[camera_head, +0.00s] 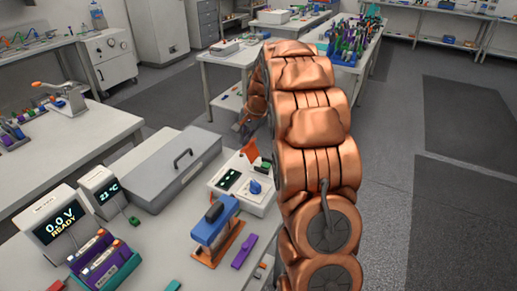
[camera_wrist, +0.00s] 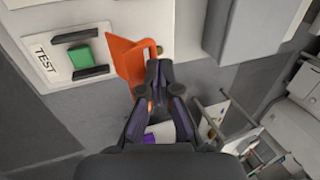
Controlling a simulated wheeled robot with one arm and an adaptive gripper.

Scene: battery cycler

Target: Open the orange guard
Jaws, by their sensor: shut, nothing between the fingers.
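The orange guard (camera_head: 251,150) stands up from the small white box at the back right of the near bench. In the wrist view the orange guard (camera_wrist: 128,58) is swung to the side of the green button (camera_wrist: 80,57), which shows uncovered between two dark strips beside the word TEST. My gripper (camera_wrist: 158,72) is shut and empty, its fingertips close by the guard's right edge. I cannot tell whether they touch it. In the head view my own arm hides the gripper. The green button (camera_head: 265,166) shows small beside my arm.
The white box (camera_head: 228,193) also carries a blue knob (camera_head: 255,187). A grey lidded case (camera_head: 155,172) with a handle lies left of it. A blue clamp fixture (camera_head: 214,222) and a purple piece (camera_head: 244,251) are in front. Open floor lies to the right.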

